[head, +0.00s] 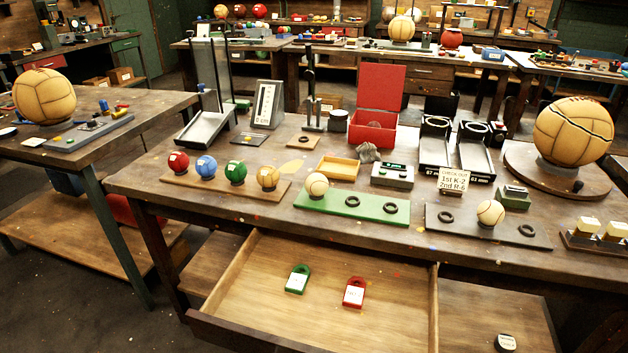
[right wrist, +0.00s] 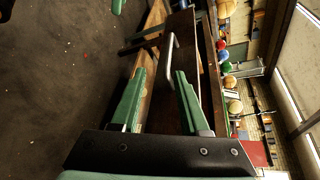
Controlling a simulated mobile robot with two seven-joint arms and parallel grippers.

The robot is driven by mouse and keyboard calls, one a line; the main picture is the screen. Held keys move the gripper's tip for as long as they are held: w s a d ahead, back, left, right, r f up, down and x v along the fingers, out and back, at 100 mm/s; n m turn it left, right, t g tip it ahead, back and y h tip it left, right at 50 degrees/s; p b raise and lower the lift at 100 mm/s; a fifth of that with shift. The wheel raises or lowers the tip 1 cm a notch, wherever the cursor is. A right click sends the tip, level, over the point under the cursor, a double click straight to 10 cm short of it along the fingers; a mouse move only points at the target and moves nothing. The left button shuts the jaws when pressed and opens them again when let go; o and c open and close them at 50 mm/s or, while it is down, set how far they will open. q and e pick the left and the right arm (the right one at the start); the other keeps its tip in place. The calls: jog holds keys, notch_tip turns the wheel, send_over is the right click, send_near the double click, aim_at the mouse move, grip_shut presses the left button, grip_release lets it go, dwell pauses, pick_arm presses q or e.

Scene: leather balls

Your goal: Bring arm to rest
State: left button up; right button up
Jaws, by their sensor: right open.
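My right gripper (right wrist: 160,75) shows in the right wrist view, with two green fingers spread apart and nothing between them. Beyond its fingertips is the metal handle (right wrist: 171,52) on the front of a wooden drawer; the gripper looks clear of it, though the exact gap is hard to judge. In the head view the drawer (head: 250,338) hangs pulled out from the workbench (head: 150,185). A green tag (head: 297,279) and a red tag (head: 354,292) lie inside it. Neither gripper shows in the head view.
The bench top holds a row of small balls on a wooden board (head: 222,190), a green rack (head: 330,204), a red box (head: 379,110) and a large ball (head: 573,132). A side table (head: 150,108) stands at the left. Open floor (right wrist: 60,80) lies before the bench.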

jog(key=d+f+n+h, duration=0.5)
jog(key=f+n+h, duration=0.35)
jog(key=n, duration=0.55)
pick_arm(q)
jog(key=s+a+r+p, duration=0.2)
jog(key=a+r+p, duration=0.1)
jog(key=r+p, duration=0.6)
jog(key=p, duration=0.4)
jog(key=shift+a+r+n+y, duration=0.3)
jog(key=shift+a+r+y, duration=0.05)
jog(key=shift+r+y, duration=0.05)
pick_arm(e)
jog(key=s+d+r, duration=0.1)
jog(key=d+r, duration=0.3)
jog(key=r, duration=0.5)
jog(key=shift+s+r+h, duration=0.2)
jog(key=shift+s+h, duration=0.15)
jog(key=shift+h, duration=0.1)
